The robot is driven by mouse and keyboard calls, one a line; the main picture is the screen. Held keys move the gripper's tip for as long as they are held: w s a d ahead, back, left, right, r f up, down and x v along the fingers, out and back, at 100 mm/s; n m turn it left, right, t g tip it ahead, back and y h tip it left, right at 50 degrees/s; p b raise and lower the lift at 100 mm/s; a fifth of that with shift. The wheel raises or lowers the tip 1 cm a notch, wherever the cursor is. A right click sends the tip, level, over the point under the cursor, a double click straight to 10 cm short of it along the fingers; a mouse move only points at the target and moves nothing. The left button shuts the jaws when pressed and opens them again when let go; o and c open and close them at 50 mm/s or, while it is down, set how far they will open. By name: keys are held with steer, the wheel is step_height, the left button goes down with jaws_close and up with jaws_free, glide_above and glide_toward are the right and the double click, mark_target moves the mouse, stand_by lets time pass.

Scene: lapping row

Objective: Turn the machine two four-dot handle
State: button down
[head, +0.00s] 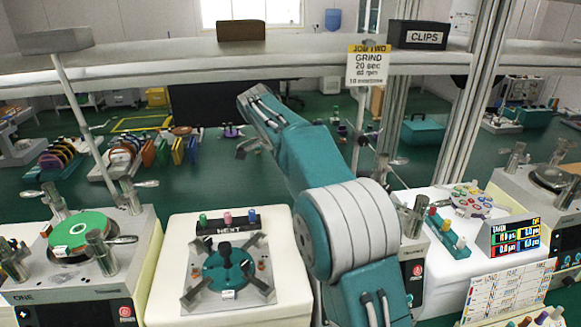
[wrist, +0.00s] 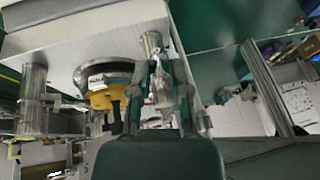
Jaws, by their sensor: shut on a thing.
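Machine two is mostly hidden behind my arm in the head view; a metal post (head: 413,216) and part of a front panel (head: 413,275) show beside the arm. In the wrist view its pale top (wrist: 60,45) carries a yellow disc (wrist: 106,97) in a dark ring, between a metal post (wrist: 33,100) at left and another post (wrist: 152,44). My gripper (wrist: 160,88) is beside this second post, its teal fingers shut around a metallic handle (wrist: 160,82). I cannot make out dots on this handle. My gripper is hidden in the head view.
Machine ONE (head: 75,275) with a green disc (head: 80,234) stands at far left. A white stand (head: 225,290) with a NEXT block (head: 225,222) is beside it. A shelf (head: 150,62) with a CLIPS box (head: 417,35) crosses above. A teal peg rack (head: 448,235) and display (head: 508,237) stand right.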

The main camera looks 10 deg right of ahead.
steer(key=shift+a+f, duration=0.1)
steer(key=c, duration=0.6)
jaws_free()
steer(key=shift+w, duration=0.1)
steer(key=shift+a, duration=0.1)
steer(key=shift+v, duration=6)
